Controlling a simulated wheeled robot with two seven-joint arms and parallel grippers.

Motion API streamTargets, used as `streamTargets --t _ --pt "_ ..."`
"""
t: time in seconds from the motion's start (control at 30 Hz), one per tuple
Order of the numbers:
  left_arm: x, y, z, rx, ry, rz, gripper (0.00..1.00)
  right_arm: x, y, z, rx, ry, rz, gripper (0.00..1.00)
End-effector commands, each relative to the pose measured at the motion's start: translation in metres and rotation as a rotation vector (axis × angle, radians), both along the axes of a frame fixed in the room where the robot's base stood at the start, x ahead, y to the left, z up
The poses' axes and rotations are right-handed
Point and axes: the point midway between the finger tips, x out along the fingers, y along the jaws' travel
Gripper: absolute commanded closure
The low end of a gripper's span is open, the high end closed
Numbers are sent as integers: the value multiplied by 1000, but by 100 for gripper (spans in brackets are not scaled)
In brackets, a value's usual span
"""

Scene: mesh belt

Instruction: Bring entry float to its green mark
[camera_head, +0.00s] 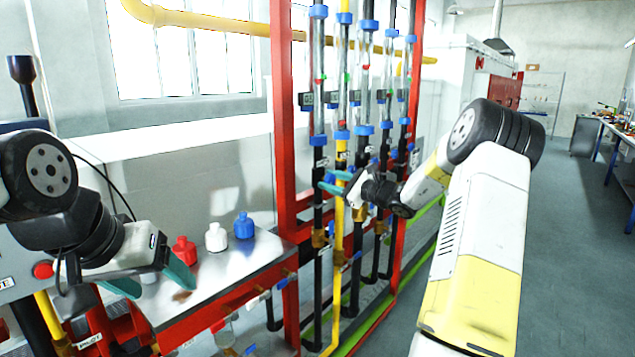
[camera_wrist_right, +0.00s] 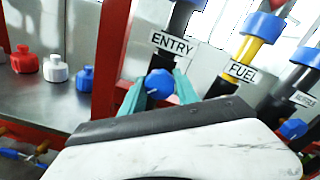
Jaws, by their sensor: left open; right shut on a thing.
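The entry tube (camera_head: 319,104) is the leftmost clear upright tube on the red frame in the head view, with a small red spot (camera_head: 319,80) inside; I cannot tell for sure that this is the float. I cannot make out a green mark on this tube. The ENTRY label (camera_wrist_right: 173,43) is on the black pipe above a blue knob (camera_wrist_right: 160,83) in the right wrist view. My right gripper (camera_wrist_right: 160,92) is shut on this knob, one teal finger on each side. In the head view my right gripper (camera_head: 331,183) is at the leftmost pipe. My left gripper (camera_head: 150,282) is open and empty.
The yellow fuel pipe (camera_wrist_right: 240,62) with its FUEL label (camera_wrist_right: 242,73) stands close right of the knob. A red bottle (camera_head: 184,250), a white bottle (camera_head: 216,237) and a blue bottle (camera_head: 243,225) stand on the metal bench (camera_head: 205,293). The floor at right is clear.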

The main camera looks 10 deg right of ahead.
Motion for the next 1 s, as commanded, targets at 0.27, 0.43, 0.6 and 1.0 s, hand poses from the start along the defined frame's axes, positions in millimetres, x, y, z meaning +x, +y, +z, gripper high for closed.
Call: streamTargets --t 0.27,0.43,0.6,1.0 --pt "0 0 0 0 0 0 30 0 -1 0 0 1 -1 50" --pt "0 0 0 0 0 0 30 0 0 0 1 2 -1 41" --pt "0 0 0 0 0 0 30 0 0 0 2 1 0 41" --pt "0 0 0 0 0 0 30 -43 -35 0 1 2 -3 41"
